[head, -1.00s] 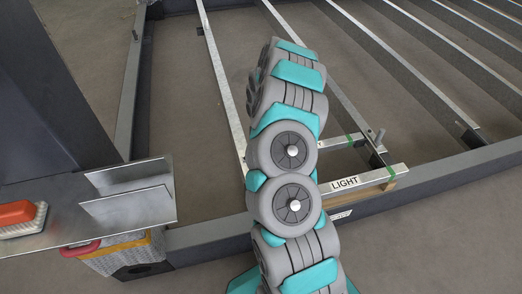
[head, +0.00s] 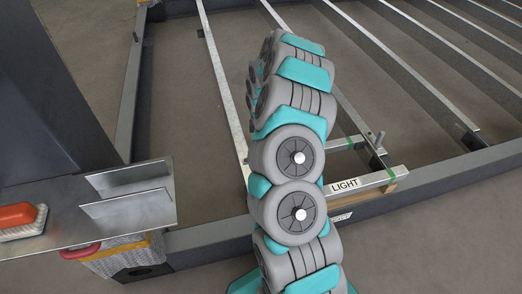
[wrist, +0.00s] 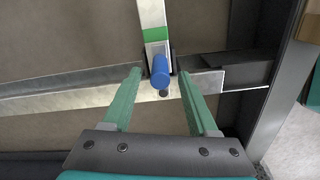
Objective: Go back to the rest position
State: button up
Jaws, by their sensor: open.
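A blue cylindrical peg (wrist: 160,71) stands ahead of the gap, by the end of a metal bar with a green band (wrist: 155,34). I cannot tell how far the fingertips are from it. In the head view my grey and teal arm rises through the middle and hides the gripper.
A dark frame (head: 440,180) with several metal bars (head: 225,75) spans the floor. A bar labelled LIGHT (head: 345,184) lies right of my arm. At left, a metal shelf (head: 75,215) holds a red-handled brush (head: 18,216), beside a dark post (head: 50,90).

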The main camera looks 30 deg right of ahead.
notch_tip(320, 180, up, 4)
jog(key=shift+f, duration=0.25)
